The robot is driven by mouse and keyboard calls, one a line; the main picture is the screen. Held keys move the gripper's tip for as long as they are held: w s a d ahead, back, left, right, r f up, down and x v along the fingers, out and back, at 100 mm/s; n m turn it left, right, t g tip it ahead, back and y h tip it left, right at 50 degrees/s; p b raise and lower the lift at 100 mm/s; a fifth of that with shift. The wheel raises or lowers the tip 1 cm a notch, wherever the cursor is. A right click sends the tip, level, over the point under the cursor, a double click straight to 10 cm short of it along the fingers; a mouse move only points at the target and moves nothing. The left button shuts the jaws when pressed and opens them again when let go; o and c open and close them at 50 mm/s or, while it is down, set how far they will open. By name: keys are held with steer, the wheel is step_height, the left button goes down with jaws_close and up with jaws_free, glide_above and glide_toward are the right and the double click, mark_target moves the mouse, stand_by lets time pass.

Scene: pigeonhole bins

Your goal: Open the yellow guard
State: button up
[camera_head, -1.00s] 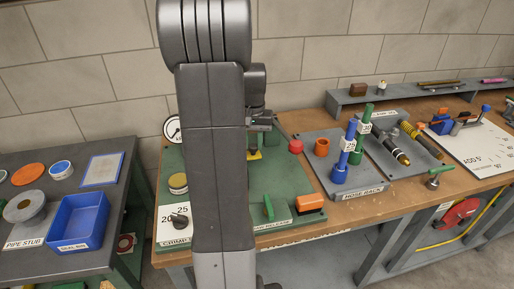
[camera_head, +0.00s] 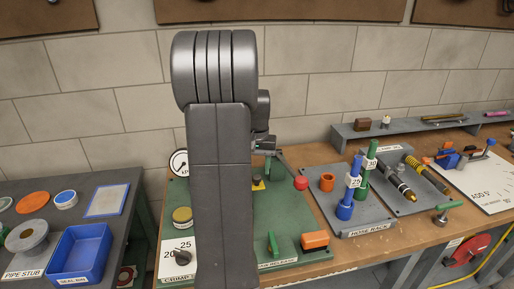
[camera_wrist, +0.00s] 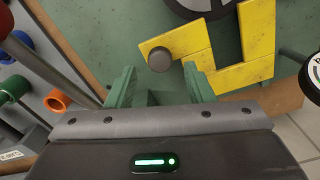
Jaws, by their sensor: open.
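The yellow guard (camera_wrist: 215,58) is an angled plate in the wrist view, lying over the green panel with a round grey peg (camera_wrist: 160,59) at its left end. In the head view only a small yellow piece (camera_head: 258,185) shows beside my arm, which hides the rest. My gripper (camera_wrist: 159,82) is open and empty, its two green fingers apart. In the wrist view the peg appears just beyond the gap between the fingertips. I cannot tell how far off it is.
A dark round part (camera_wrist: 200,5) lies behind the guard. A red-knobbed lever (camera_head: 301,183) rises right of my arm. An orange block (camera_head: 315,240) and green handle (camera_head: 273,244) sit at the panel front. The hose rack (camera_head: 350,215) stands right, a pressure gauge (camera_head: 180,162) left.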

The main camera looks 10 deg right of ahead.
step_height(320, 180, up, 12)
steer(key=shift+f, duration=0.2)
step_height(320, 180, down, 14)
steer(key=shift+r, duration=0.15)
steer(key=shift+s+f, duration=0.2)
steer(key=shift+s, duration=0.1)
steer(key=shift+s+r, duration=0.1)
steer(key=shift+s, duration=0.8)
steer(key=shift+w, duration=0.1)
